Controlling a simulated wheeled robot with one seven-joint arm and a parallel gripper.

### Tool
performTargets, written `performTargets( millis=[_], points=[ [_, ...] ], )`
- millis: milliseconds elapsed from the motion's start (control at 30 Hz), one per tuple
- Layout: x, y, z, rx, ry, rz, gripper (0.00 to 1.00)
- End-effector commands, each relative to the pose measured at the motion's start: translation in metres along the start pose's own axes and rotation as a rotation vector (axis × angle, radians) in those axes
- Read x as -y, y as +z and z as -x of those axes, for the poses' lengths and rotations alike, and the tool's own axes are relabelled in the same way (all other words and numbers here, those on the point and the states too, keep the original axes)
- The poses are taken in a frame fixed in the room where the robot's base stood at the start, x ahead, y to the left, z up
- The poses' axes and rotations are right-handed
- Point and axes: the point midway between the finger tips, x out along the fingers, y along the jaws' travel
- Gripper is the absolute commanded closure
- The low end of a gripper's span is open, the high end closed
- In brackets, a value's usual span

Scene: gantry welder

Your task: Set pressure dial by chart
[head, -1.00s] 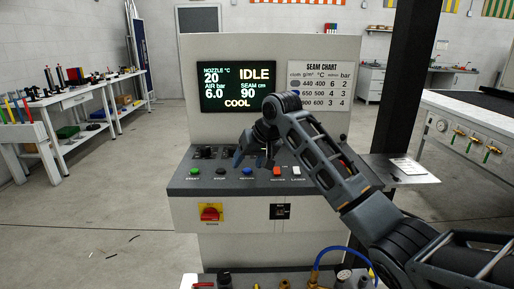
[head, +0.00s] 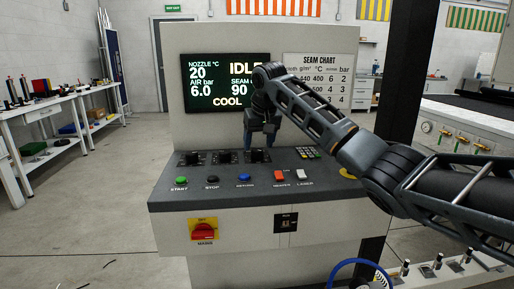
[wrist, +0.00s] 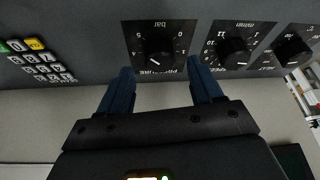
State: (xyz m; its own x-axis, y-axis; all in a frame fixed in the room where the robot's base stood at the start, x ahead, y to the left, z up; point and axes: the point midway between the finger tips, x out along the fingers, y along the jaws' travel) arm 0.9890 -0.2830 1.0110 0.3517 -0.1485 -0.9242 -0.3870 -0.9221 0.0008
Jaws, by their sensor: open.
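The pressure dial is a black knob (wrist: 158,52) with a white pointer line on a black plate marked "bar" and "PRESSURE" in the wrist view. In the head view it is the rightmost panel dial (head: 258,156). My gripper (wrist: 160,66) is open, its blue fingers either side of the knob in the picture; contact cannot be told. In the head view my gripper (head: 262,132) hangs above that dial. The seam chart (head: 318,66) is partly covered by my arm. The screen (head: 205,102) reads nozzle 20, air 6.0 bar, seam 90, IDLE, COOL.
Two more dials (wrist: 236,50) (wrist: 292,50) sit beside the pressure dial. A keypad (head: 307,153) lies on its other side. Start (head: 181,181) and other buttons line the panel front, above a red mains switch (head: 204,230). Workbenches stand at left.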

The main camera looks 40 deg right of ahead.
Motion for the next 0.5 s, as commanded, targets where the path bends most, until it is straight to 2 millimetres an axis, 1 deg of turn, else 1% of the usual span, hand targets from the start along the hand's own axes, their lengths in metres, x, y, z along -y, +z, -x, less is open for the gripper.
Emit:
performTargets(
  millis=[100, 200, 500],
  points=[
    [0.000, 0.000, -0.014, 0.001, 0.001, 0.000, 0.35],
    [0.000, 0.000, -0.021, -0.001, 0.000, 0.001, 0.35],
    [0.000, 0.000, -0.024, -0.001, -0.001, 0.000, 0.35]
  ],
)
